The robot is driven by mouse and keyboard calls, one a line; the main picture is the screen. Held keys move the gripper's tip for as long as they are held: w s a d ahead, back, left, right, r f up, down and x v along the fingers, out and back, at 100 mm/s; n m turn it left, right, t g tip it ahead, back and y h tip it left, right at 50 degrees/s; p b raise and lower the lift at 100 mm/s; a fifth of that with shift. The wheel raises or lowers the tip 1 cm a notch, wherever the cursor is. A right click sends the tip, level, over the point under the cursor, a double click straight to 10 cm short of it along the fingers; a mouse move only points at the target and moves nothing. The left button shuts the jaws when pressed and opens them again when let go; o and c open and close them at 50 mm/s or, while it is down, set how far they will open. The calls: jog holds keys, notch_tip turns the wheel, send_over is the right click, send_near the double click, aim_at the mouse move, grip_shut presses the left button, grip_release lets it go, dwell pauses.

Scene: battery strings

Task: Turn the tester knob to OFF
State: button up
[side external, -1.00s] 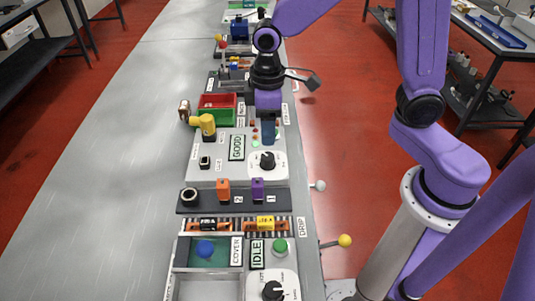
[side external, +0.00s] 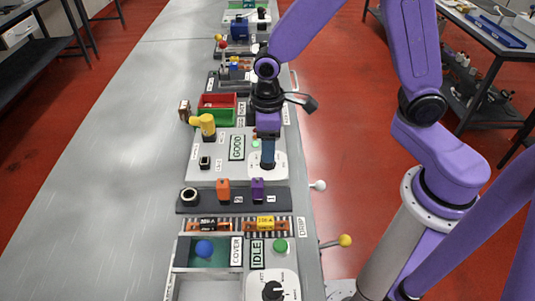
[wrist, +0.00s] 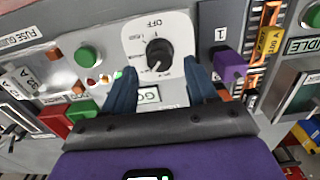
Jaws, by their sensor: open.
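The tester knob (wrist: 158,53) is black and sits on a white round-cornered dial plate (wrist: 176,25). In the wrist view OFF is printed on the plate's upper part, and the knob's pale mark seems to face away from it, toward the gripper side. My gripper (wrist: 159,66) is open, with one blue finger on each side of the knob, pointing down at the plate. I cannot tell whether the fingers touch the knob. In the side view my gripper (side external: 268,164) is over the dial plate (side external: 281,160) and largely hides the knob. The tester display (side external: 237,148) reads GOOD.
A yellow piece (side external: 207,122) stands on the tester's left. Red (side external: 211,101) and green bins lie behind it. Orange (side external: 223,190) and purple (side external: 257,188) blocks stand in front. A second dial (side external: 272,290) is nearer the camera. The bench's left side is clear.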

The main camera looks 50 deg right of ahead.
jog(key=shift+f, duration=0.15)
jog(key=shift+f, duration=1.6)
jog(key=c, duration=0.9)
jog(key=m, duration=0.5)
jog(key=shift+m, duration=0.4)
jog(key=shift+m, duration=0.3)
jog(key=m, duration=0.5)
